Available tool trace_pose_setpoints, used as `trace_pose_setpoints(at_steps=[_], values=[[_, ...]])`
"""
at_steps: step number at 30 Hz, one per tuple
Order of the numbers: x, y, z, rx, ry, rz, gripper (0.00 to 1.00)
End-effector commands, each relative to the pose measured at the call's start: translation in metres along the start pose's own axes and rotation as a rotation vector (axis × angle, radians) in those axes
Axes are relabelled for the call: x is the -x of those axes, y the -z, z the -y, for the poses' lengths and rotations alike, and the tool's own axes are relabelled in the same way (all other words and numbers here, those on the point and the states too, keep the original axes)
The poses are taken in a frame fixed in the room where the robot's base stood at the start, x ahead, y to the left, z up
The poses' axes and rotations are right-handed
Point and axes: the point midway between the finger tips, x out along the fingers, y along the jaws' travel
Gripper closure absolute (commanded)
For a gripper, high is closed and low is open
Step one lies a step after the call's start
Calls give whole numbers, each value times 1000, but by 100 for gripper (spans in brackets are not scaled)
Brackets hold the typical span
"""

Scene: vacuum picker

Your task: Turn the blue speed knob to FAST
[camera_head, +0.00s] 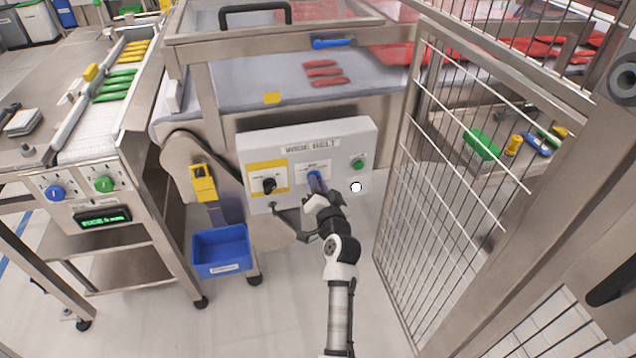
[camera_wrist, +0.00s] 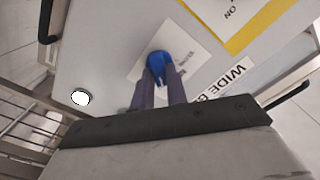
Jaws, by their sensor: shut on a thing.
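The blue speed knob (camera_head: 314,175) is on the front of a light grey control box (camera_head: 352,139) under the belt, in the middle of the head view. In the wrist view the blue knob (camera_wrist: 157,64) sits on a white label plate whose print is too small to read. My gripper (camera_head: 318,186) reaches up to the box from below. In the wrist view its two dark fingers (camera_wrist: 158,84) are shut on the knob, one on each side. The fingers hide part of the knob and its label in the head view, so its pointed setting cannot be read.
A black rotary switch (camera_head: 269,185) on a yellow plate is left of the knob. A green button (camera_head: 358,162) is to its right. A wire mesh gate (camera_head: 455,200) stands close on the right. A blue bin (camera_head: 221,250) hangs at lower left. Another blue knob (camera_head: 55,192) is on the left machine.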

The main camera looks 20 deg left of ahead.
Motion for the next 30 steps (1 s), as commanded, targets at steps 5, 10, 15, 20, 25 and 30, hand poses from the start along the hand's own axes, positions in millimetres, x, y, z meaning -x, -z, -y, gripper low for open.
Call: trace_pose_setpoints(at_steps=[5, 10, 15, 20, 25, 30], values=[[0, 1, 0, -64, -1, -1, 100], [0, 0, -1, -93, 0, 0, 100], [0, 0, -1, -101, 0, 0, 100], [0, 0, -1, -101, 0, 0, 100], [0, 0, -1, -101, 0, 0, 75], [0, 0, -1, -99, 0, 0, 64]])
